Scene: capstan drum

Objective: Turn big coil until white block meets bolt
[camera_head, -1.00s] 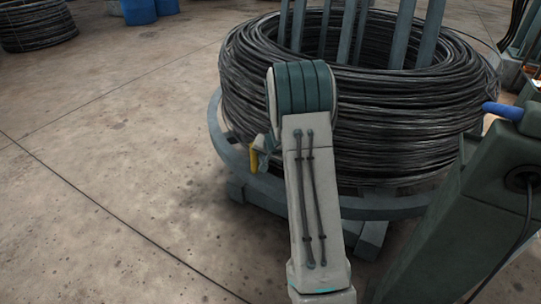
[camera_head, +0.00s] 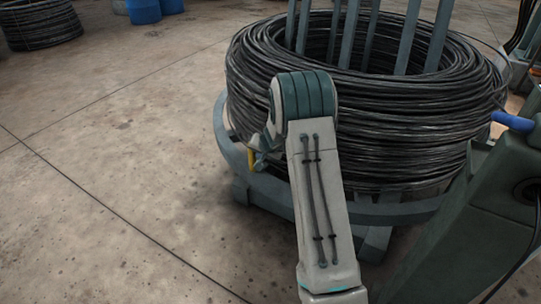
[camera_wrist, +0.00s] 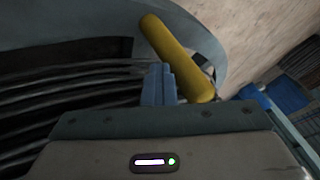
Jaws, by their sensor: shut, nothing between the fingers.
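The big coil (camera_head: 400,130) of black wire sits on a grey round turntable (camera_head: 225,142) with upright grey posts inside it. A yellow bar (camera_head: 251,159) stands out at the turntable's left side. In the wrist view the yellow bar (camera_wrist: 176,55) slants across the upper middle, and the coil's strands (camera_wrist: 60,75) run along the left. My gripper (camera_wrist: 158,72) is shut and empty, its tips just left of the yellow bar; I cannot tell whether they touch it. In the head view my arm mostly hides the gripper. I cannot make out a white block or a bolt.
A green-grey machine body (camera_head: 455,225) with a blue handle (camera_head: 512,121) stands at the right, close to the coil. Blue barrels (camera_head: 143,11) and another coil (camera_head: 40,22) are far back left. The concrete floor at the left is clear.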

